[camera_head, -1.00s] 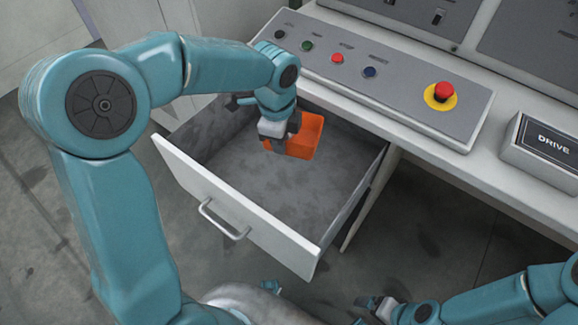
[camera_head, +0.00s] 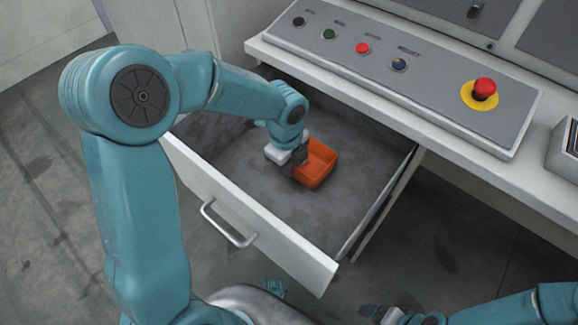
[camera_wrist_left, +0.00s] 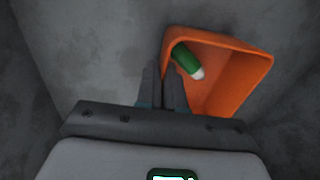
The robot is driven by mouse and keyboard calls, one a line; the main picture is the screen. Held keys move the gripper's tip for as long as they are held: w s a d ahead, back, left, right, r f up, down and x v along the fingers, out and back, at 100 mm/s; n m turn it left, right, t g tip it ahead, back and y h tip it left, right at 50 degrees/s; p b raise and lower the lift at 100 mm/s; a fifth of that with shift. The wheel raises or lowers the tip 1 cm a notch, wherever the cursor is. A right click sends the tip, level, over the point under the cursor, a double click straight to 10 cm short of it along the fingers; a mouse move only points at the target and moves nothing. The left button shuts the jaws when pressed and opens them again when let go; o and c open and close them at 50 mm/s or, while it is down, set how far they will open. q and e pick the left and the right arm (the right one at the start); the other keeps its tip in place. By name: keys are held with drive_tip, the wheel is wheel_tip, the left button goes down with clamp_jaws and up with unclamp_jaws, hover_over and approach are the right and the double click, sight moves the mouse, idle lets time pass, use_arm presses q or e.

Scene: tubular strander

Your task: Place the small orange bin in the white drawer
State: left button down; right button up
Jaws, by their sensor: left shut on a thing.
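The small orange bin (camera_head: 319,166) is inside the open white drawer (camera_head: 253,215), over its grey floor. In the left wrist view the bin (camera_wrist_left: 240,84) holds a green object with a white end (camera_wrist_left: 186,60). My left gripper (camera_head: 296,172) reaches down into the drawer and is shut on the bin's left wall; its fingers show in the left wrist view (camera_wrist_left: 163,88). Whether the bin's base touches the drawer floor I cannot tell. My right gripper (camera_head: 374,312) is at the bottom edge, outside the drawer, and its jaw state is unclear.
A control panel (camera_head: 420,85) with several buttons and a red emergency stop (camera_head: 484,89) overhangs the drawer's back. The drawer's front has a metal handle (camera_head: 229,225). The drawer floor around the bin is clear.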

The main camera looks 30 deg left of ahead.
use_arm(q)
drive_tip(key=shift+w+f, duration=0.1)
drive_tip(key=shift+f, duration=0.15)
drive_tip(key=shift+r, duration=0.15)
drive_tip(key=shift+f, duration=0.2)
drive_tip(key=c, duration=1.3)
unclamp_jaws()
drive_tip(key=shift+o, duration=0.2)
drive_tip(key=shift+r, duration=0.1)
wheel_tip(320, 180, up, 12)
drive_tip(key=s+p, duration=0.1)
drive_tip(key=p, duration=0.2)
drive_tip(key=shift+p, duration=0.35)
drive_tip(key=shift+a, duration=0.1)
